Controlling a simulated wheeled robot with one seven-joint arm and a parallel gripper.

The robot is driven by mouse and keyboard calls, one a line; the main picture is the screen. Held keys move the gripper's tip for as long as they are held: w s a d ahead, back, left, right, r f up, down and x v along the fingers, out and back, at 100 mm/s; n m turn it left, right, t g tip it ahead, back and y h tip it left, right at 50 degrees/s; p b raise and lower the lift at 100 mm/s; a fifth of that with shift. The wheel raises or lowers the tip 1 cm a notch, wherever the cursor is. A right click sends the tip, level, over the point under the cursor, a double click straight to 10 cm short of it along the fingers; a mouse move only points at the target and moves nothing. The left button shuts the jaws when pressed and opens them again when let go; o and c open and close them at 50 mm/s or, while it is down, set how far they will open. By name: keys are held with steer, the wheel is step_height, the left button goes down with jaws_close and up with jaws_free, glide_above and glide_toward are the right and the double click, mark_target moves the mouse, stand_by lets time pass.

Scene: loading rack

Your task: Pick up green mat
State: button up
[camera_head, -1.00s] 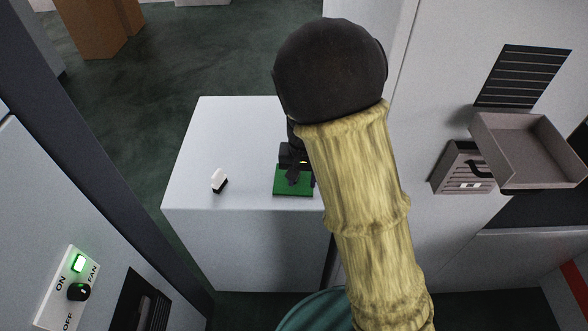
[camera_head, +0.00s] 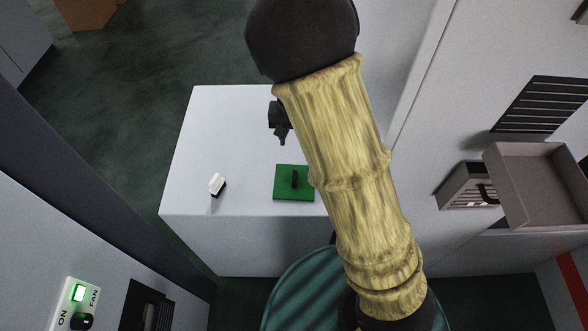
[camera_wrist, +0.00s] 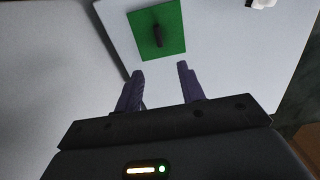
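The green mat (camera_head: 307,190) lies flat on the white cabinet top, near its front edge. A small dark upright piece (camera_head: 294,179) stands at its middle; I cannot tell whether it is part of the mat. My gripper (camera_head: 283,141) is behind and above the mat in the head view, partly hidden by my arm. In the wrist view the fingers of my gripper (camera_wrist: 160,69) are apart with nothing between them, and the mat (camera_wrist: 174,21) lies beyond the fingertips, apart from them.
A small white and black block (camera_head: 217,184) lies left of the mat on the white cabinet top (camera_head: 225,130). A grey tray (camera_head: 535,185) sticks out from the wall at right. A switch panel (camera_head: 75,305) is at lower left. The cabinet top's back left is clear.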

steer(key=shift+w, duration=0.25)
steer(key=shift+s+r, duration=0.1)
steer(key=shift+s, duration=0.05)
steer(key=p, duration=0.3)
glide_above(294, 179)
steer(key=w, duration=0.2)
steer(key=f, duration=1.2)
steer(key=shift+s+f, duration=0.15)
steer(key=shift+s, duration=0.05)
